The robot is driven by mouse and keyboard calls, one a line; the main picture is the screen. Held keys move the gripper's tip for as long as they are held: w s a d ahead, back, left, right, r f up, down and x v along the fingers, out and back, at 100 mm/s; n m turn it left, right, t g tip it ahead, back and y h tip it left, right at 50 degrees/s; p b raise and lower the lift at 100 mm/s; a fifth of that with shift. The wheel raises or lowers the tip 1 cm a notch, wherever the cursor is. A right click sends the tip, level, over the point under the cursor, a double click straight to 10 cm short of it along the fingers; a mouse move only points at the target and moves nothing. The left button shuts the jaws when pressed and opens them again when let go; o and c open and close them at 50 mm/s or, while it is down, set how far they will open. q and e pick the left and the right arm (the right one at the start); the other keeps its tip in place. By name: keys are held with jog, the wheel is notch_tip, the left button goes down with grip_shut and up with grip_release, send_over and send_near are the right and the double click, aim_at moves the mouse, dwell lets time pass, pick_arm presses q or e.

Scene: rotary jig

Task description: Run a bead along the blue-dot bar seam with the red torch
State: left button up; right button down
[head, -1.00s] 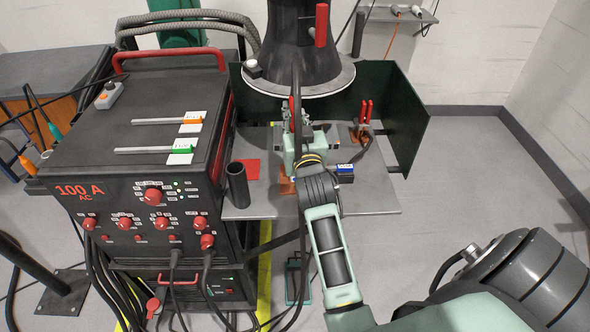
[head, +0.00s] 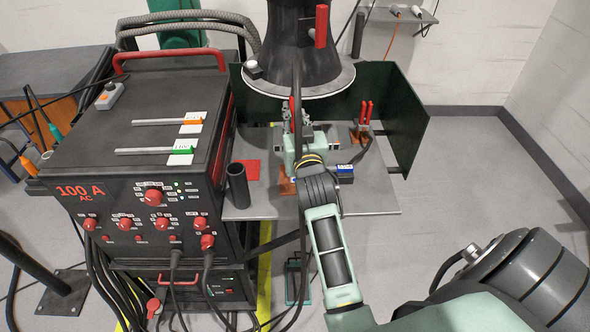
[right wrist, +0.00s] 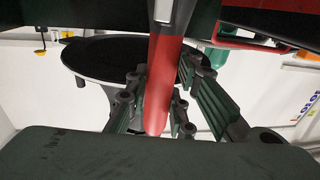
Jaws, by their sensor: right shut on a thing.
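My right gripper (head: 294,124) is over the bench in the head view, mostly hidden by its own wrist. In the right wrist view its fingers (right wrist: 160,105) are closed around the red torch handle (right wrist: 164,88). In the head view only a small red part of the torch (head: 292,104) shows above the gripper. A small block with a blue and white label (head: 345,168) lies just right of my wrist. I cannot make out the blue-dot bar, its seam or the torch tip. My left gripper is not in view.
The grey bench (head: 375,202) has a dark cup (head: 237,185), a red plate (head: 253,169) and a red-handled clamp (head: 366,113). A dark fume hood (head: 300,70) hangs close above. A green screen (head: 403,115) stands behind. The welding machine (head: 150,150) is at left.

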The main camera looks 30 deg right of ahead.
jog(key=s+d+p, duration=0.4)
jog(key=d, duration=0.2)
jog(key=shift+d+r, duration=0.2)
jog(key=shift+d, duration=0.1)
dwell(5.1)
jog(key=shift+r+p, duration=0.65)
jog(key=shift+p, duration=0.1)
dwell(1.2)
